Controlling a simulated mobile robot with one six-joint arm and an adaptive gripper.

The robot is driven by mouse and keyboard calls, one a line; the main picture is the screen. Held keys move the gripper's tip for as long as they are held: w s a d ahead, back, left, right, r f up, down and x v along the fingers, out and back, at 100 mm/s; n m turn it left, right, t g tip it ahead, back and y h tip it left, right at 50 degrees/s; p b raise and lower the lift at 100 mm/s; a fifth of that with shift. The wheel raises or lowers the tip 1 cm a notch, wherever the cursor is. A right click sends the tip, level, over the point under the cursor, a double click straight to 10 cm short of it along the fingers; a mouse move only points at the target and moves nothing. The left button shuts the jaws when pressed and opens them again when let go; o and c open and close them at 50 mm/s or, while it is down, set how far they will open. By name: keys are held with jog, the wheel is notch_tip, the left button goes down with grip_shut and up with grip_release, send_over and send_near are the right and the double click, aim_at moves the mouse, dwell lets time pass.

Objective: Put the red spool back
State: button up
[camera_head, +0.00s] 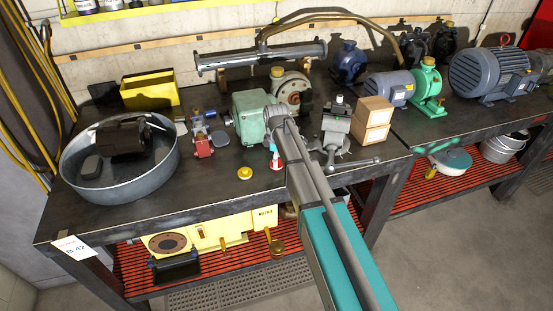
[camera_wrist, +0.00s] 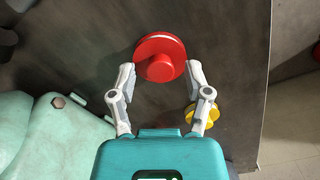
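The red spool (camera_wrist: 160,52) has a wide round flange and a narrower hub, and it appears to be on the dark bench top. In the wrist view it lies at and just beyond the fingertips of my gripper (camera_wrist: 160,75). The two fingers are spread, one to each side of the spool, with no clear contact visible. In the head view my gripper (camera_head: 275,150) points down at the bench, and a small part of the red spool (camera_head: 276,163) shows at its tips. A yellow spool (camera_head: 245,173) stands close by, and it also shows beside the right finger in the wrist view (camera_wrist: 207,115).
A pale green motor housing (camera_head: 250,115) stands just behind my gripper. A red-based valve (camera_head: 203,145) and a metal basin (camera_head: 118,185) are to the left. The bench's front strip is mostly clear.

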jog(key=shift+r, duration=0.15)
dwell(0.3)
notch_tip(320, 180, up, 12)
jog(key=p, duration=1.2)
dwell(0.6)
jog(key=s+d+m, duration=1.6)
jog(key=s+d, duration=0.1)
jog(key=s, duration=0.4)
jog(key=shift+d+m, duration=0.3)
jog(key=shift+f+b, duration=1.15)
jog(key=shift+f, duration=0.15)
